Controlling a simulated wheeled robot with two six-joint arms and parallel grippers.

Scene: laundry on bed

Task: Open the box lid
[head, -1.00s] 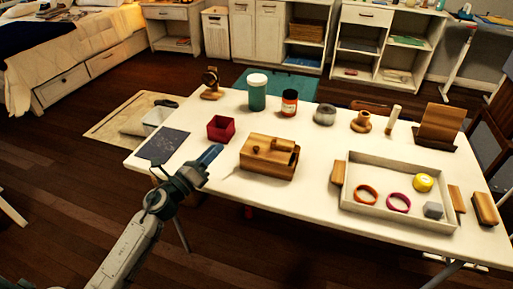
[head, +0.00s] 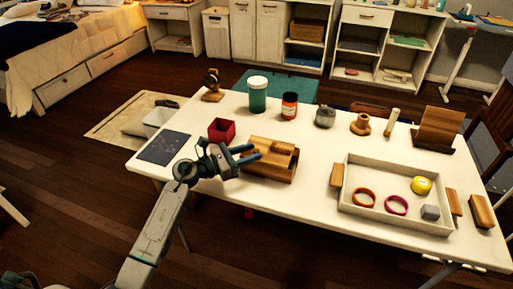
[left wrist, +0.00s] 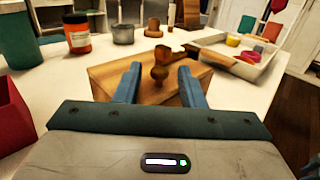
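The wooden box (head: 278,170) lies on the white table, left of the middle in the head view. It also shows in the left wrist view (left wrist: 105,77), with a round wooden knob (left wrist: 160,74) on it. My left gripper (head: 257,153) is at the left side of the box, over its top. In the left wrist view its two blue fingers (left wrist: 159,75) are apart, with the knob seen between them; I cannot tell whether either touches it. In the head view the gripper partly hides the box's left side. My right gripper is not in view.
A red open box (head: 221,131) stands just behind my left gripper. A green jar (head: 257,96) and an orange-red jar (head: 289,107) stand farther back. A white tray (head: 345,206) with rings and small items is to the right. The table's front left is clear.

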